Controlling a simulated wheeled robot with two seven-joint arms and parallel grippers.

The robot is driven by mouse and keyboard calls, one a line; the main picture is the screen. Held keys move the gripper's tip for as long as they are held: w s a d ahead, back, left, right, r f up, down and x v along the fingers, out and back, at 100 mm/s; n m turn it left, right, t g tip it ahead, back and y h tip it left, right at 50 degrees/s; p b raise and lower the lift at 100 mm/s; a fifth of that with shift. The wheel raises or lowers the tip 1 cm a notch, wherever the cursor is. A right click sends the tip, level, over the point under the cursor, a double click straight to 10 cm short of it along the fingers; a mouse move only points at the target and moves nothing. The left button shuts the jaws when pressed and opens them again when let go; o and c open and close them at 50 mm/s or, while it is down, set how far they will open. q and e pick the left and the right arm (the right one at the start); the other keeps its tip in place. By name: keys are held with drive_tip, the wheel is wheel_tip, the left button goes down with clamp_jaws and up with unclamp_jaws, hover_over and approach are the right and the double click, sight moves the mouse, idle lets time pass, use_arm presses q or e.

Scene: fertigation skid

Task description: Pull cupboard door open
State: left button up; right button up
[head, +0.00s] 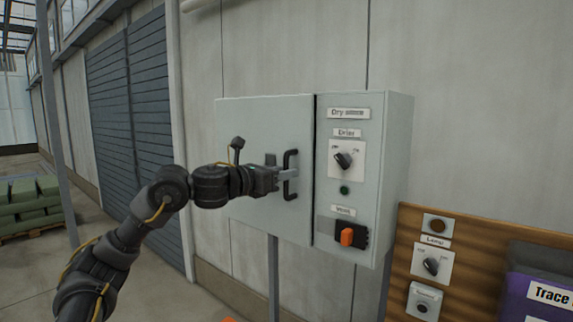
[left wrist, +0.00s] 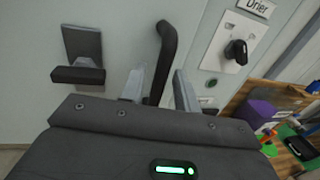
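The pale grey cupboard door (head: 262,125) is the left part of the wall cabinet; a thin dark line runs along its right edge, and I see no wide opening. Its black bar handle (head: 291,173) stands upright near that edge. My left gripper (head: 290,174) is at the handle. In the left wrist view the handle (left wrist: 166,48) passes between the two pale fingers of the gripper (left wrist: 158,90), which stand apart with a gap beside the bar. My right gripper is in neither view.
Right of the door is a fixed panel with a Drier knob (head: 344,160), a green button and an orange switch (head: 347,237). A dark bracket (left wrist: 80,60) sits left of the handle. A wooden board (head: 465,270) with controls and a purple box (head: 540,285) stand lower right.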

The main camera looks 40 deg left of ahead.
use_arm(q)
drive_tip(key=shift+w+d, duration=0.1)
drive_tip(key=shift+w, duration=0.4)
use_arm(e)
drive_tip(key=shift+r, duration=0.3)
use_arm(q)
clamp_jaws()
